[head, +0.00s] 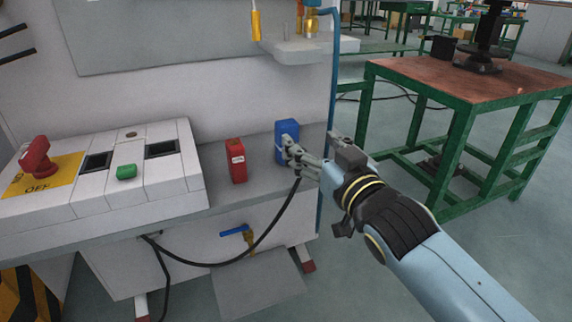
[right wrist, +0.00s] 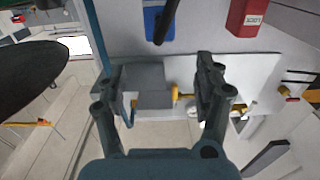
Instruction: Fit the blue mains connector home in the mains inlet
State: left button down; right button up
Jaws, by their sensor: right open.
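A blue box (head: 287,132) stands on the grey ledge, and its lower right part is hidden behind my right gripper (head: 309,152). In the right wrist view a blue part (right wrist: 153,24) shows at the top edge, with a black cable (right wrist: 167,20) over it. I cannot tell connector from inlet here, or how deep any connector sits. My right gripper is open, in front of the blue box in the head view; in the right wrist view its fingers (right wrist: 157,82) are spread with nothing held. My left gripper is not in view.
A red box (head: 236,160) stands left of the blue one. A control panel (head: 110,170) with a red switch (head: 36,158) and green button (head: 126,171) lies further left. The black cable (head: 252,249) loops below the ledge past a blue-handled valve (head: 236,231). A green-framed table (head: 480,85) stands right.

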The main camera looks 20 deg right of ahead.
aim_at(290, 126)
jog(key=w, duration=0.4)
jog(key=w+p, duration=0.1)
jog(key=w, duration=0.1)
jog(key=shift+w+f, duration=0.3)
jog(key=shift+f, duration=0.05)
jog(key=w, duration=0.3)
jog(key=shift+w+r, duration=0.15)
jog(key=shift+w, duration=0.65)
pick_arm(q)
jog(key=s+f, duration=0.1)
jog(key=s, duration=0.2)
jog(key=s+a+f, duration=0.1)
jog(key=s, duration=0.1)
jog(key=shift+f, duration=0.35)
pick_arm(e)
jog(key=c, duration=1.4)
